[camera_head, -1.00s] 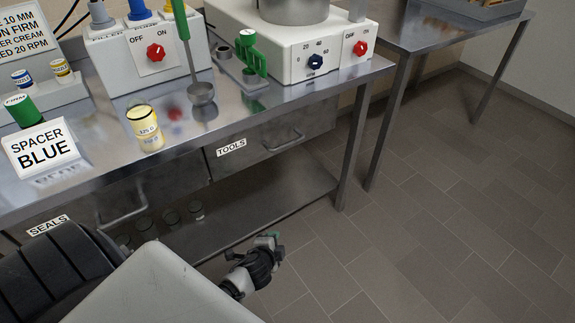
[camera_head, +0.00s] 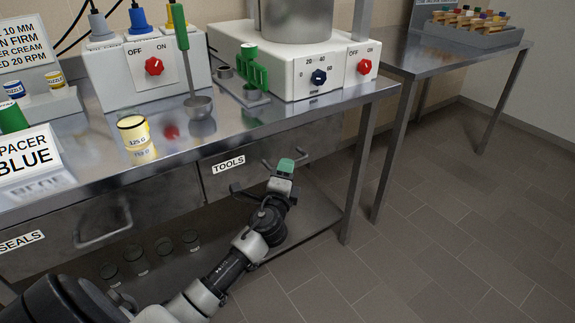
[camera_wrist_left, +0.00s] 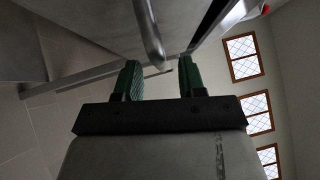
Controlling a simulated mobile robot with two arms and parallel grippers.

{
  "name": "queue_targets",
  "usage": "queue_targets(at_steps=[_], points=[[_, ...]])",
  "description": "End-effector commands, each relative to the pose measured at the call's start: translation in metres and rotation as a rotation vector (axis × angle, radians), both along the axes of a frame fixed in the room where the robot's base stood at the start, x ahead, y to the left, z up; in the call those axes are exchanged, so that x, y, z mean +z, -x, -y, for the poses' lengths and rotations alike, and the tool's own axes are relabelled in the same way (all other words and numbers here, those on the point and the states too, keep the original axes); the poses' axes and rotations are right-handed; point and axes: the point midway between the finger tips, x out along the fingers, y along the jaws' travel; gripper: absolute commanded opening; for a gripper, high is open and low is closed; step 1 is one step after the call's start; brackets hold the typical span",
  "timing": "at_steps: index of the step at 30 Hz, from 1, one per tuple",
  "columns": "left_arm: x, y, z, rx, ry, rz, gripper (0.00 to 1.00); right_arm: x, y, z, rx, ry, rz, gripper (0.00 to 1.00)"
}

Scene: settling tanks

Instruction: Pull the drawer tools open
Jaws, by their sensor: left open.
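The drawer labelled TOOLS (camera_head: 213,184) is shut under the steel table, with its label (camera_head: 228,164) at the front's left. Its bar handle (camera_head: 302,152) is partly hidden behind my left gripper (camera_head: 287,166). In the left wrist view the handle (camera_wrist_left: 151,35) reaches down ahead of the gap between the green fingertips. My left gripper (camera_wrist_left: 161,76) is open and empty there, with its fingers apart on either side of the handle's line. I cannot tell whether they touch it. My right gripper is not in view.
The SEALS drawer (camera_head: 60,235) is to the left, with its own handle. Several jars (camera_head: 138,260) stand on the lower shelf (camera_head: 300,235). The floor at right is clear.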

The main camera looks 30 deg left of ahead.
Motion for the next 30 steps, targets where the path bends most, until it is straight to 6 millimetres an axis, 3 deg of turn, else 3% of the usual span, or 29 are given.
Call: queue_targets(at_steps=[6, 17, 25, 30], points=[[0.003, -0.024, -0.009, 0.000, -0.001, 0.000, 0.40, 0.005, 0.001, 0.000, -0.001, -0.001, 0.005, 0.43], [0.004, -0.028, -0.011, -0.001, 0.000, -0.001, 0.40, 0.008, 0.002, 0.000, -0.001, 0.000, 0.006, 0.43], [0.003, -0.028, -0.011, 0.000, 0.000, -0.001, 0.00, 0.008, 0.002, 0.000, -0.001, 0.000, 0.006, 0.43], [0.003, -0.027, -0.011, 0.000, 0.001, -0.002, 0.00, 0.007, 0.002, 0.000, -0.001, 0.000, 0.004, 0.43]])
